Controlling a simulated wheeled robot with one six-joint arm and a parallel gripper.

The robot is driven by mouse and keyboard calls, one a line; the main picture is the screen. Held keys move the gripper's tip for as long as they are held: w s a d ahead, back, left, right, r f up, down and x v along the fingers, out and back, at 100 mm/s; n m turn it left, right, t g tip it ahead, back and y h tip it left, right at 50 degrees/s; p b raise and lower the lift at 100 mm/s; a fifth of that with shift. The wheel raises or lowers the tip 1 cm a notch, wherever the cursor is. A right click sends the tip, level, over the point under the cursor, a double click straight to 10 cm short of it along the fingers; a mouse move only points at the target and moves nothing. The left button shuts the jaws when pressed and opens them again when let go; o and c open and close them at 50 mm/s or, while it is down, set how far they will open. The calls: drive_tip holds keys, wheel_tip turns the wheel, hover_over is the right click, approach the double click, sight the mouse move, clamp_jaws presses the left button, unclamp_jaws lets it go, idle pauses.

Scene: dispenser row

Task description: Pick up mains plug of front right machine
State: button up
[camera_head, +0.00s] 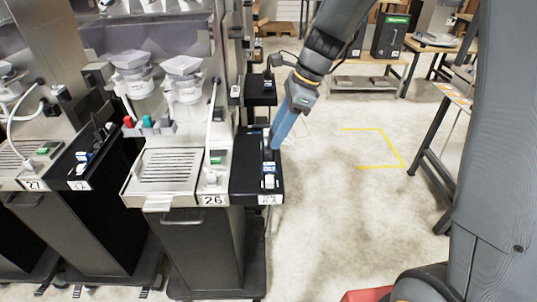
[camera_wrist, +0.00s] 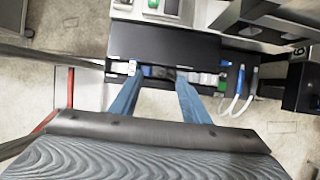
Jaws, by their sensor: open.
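The front right machine (camera_head: 168,168) carries the number 26. A black socket box (camera_head: 242,186) is fixed along its right side. A small white and blue piece (camera_head: 269,181) sits near the box's front end; it also shows in the wrist view (camera_wrist: 131,67). My gripper (camera_head: 275,143) points down at the box's right edge, its blue fingers apart. In the wrist view the fingertips (camera_wrist: 159,76) straddle a short stretch of the row of fittings on the box, with small dark and blue pieces between them. Nothing is clearly gripped. I cannot tell which fitting is the mains plug.
Machine 27 (camera_head: 25,165) stands to the left. Another black box (camera_head: 262,88) is behind. White cables (camera_wrist: 236,104) hang beyond the right finger in the wrist view. The floor (camera_head: 340,205) right of the machine is clear, with a yellow marking; a table (camera_head: 455,95) stands at right.

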sight(269, 149)
drive_tip(key=shift+p+x, duration=0.65)
drive_tip(key=shift+x, duration=1.75)
drive_tip(key=shift+s+d, duration=0.1)
drive_tip(key=shift+c, duration=0.4)
clamp_jaws()
